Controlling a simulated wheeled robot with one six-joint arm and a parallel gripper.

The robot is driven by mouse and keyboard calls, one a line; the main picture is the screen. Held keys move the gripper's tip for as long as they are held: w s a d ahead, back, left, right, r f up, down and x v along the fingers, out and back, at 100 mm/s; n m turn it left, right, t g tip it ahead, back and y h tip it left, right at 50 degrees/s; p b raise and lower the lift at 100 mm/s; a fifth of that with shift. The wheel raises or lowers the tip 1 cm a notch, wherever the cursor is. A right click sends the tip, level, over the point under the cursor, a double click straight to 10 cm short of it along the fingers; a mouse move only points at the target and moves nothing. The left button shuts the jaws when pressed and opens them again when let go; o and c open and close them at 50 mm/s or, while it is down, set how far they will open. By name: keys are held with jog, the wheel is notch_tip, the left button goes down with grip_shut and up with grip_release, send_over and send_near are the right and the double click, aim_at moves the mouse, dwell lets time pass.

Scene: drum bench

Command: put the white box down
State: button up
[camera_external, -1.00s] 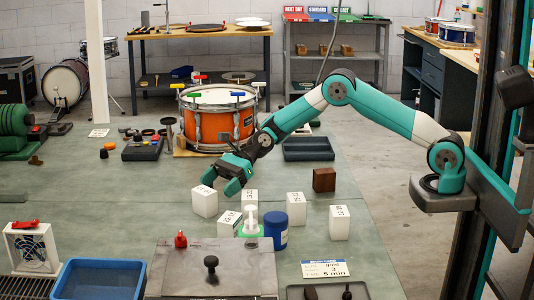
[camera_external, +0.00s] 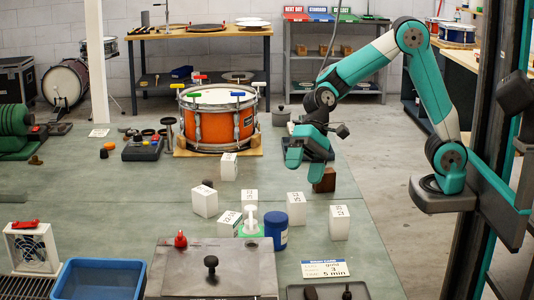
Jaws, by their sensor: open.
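Several white boxes with printed labels stand upright on the green bench. One white box (camera_external: 229,167) stands alone just in front of the orange drum (camera_external: 218,124). The others are nearer the camera: a left one (camera_external: 204,202), one beside it (camera_external: 249,202), a front one (camera_external: 229,223), a middle one (camera_external: 296,208) and a right one (camera_external: 339,223). My gripper (camera_external: 300,164) is open with no box seen in it. It is raised right of the lone box, in front of a brown block (camera_external: 325,181) that it partly covers.
A blue bin (camera_external: 100,280) is front left.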

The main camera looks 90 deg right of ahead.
jog(key=s+a+n+g+h, duration=0.2)
jog(key=s+n, duration=1.4)
jog(key=s, duration=0.9)
jog(key=shift+f+g+h, duration=0.2)
jog(key=shift+g+h, duration=0.5)
jog(key=shift+h, duration=0.2)
